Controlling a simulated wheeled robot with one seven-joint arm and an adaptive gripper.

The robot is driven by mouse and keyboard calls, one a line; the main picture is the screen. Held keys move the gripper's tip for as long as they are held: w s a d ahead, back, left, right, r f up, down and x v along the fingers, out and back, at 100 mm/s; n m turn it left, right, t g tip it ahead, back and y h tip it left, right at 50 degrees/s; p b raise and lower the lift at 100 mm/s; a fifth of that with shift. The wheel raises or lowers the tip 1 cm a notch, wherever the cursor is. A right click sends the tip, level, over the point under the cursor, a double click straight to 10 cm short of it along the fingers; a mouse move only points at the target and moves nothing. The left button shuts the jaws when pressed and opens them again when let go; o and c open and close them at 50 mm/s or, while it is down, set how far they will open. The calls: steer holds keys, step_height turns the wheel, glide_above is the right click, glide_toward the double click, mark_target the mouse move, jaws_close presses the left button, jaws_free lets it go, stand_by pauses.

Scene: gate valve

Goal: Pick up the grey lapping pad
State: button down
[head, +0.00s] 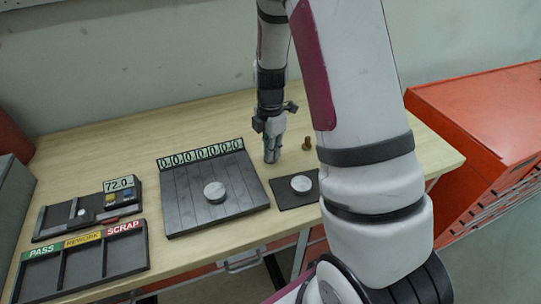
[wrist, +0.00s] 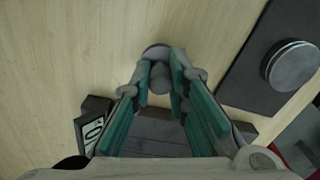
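A grey rounded piece with a knob, which looks like the lapping pad (wrist: 155,52), shows at the fingertips in the wrist view. My gripper (wrist: 160,75) points down with its green-faced fingers on both sides of the knob. The fingers hide part of the piece. I cannot tell whether they touch it or leave a small gap. In the head view my gripper (head: 271,156) is low over the wooden table, between the dark grooved plate (head: 190,215) and a small brass piece (head: 307,143). The pad is hardly distinguishable from the fingers there.
A grey disc (head: 215,191) sits on the grooved plate. Another disc (head: 301,183) sits on a dark mat (head: 287,197). A gauge tray (head: 75,217) and a PASS/REWORK/SCRAP tray (head: 85,262) stand left. Bare table lies behind my gripper; an orange cabinet (head: 480,120) stands right.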

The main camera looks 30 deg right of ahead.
stand_by(0.4)
steer(key=shift+w+r, duration=0.1)
steer(key=shift+r, duration=0.8)
steer(key=shift+s+r+b, duration=0.2)
steer(key=shift+s+r, duration=0.05)
steer(key=shift+r, duration=0.25)
steer(key=shift+s+r+b, duration=0.2)
steer(key=shift+r, duration=0.25)
steer(key=s, duration=0.5)
steer(key=s+r, duration=0.1)
steer(key=s, duration=0.9)
steer(key=shift+s+r, duration=0.15)
